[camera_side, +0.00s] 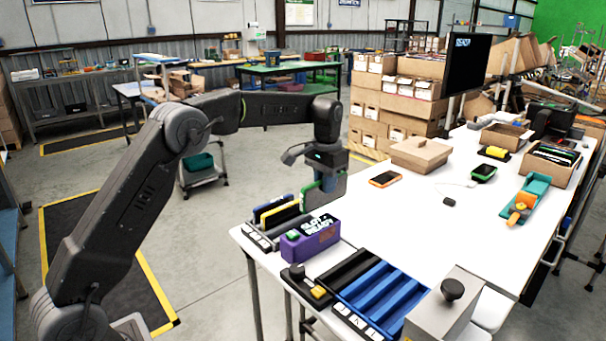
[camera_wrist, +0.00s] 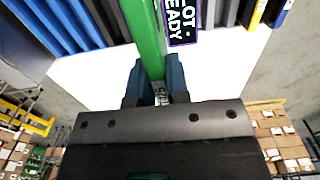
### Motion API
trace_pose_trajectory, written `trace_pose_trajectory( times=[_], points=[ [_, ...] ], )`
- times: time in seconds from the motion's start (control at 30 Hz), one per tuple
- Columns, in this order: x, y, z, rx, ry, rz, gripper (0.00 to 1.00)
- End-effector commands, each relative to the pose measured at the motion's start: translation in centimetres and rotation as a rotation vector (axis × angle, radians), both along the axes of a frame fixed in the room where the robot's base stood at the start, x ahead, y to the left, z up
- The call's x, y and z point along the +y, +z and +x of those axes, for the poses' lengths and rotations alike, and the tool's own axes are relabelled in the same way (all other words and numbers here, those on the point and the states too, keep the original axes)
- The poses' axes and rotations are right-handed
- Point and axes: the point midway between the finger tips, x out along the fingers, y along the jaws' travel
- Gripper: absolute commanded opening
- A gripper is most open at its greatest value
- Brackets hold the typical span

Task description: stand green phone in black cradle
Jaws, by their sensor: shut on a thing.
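My gripper (camera_side: 322,184) hangs above the table's left edge in the side view, close behind the purple box. It is shut on the green phone (camera_side: 308,193), which shows as a green strip, roughly upright, partly hidden by the gripper. In the wrist view the green phone (camera_wrist: 144,38) runs up from between the two blue fingers (camera_wrist: 155,80). The black cradle (camera_side: 350,267) lies on the table front, beside the blue one, apart from the phone. It also shows in the wrist view (camera_wrist: 98,20), left of the phone.
A purple box (camera_side: 309,240) with a lit display stands between the cradles and a rack of phones (camera_side: 274,215). Blue cradles (camera_side: 380,290) and a grey box with a black knob (camera_side: 448,310) are at right. An orange phone (camera_side: 385,179) lies further back. The mid-table is clear.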

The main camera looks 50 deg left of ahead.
Motion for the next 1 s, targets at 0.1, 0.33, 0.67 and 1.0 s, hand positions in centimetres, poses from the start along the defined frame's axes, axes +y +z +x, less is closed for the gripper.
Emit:
trace_pose_trajectory(
  times=[0.1, 0.33, 0.67, 1.0],
  points=[
    [-4.3, 0.1, -0.2, -0.002, -0.007, 0.000, 0.00],
    [-9.4, 0.0, -0.9, -0.001, -0.003, 0.000, 0.00],
    [-10.8, -4.6, -1.2, 0.002, 0.002, 0.000, 0.00],
    [-10.8, -9.4, -1.1, -0.001, 0.001, 0.000, 0.00]
  ],
)
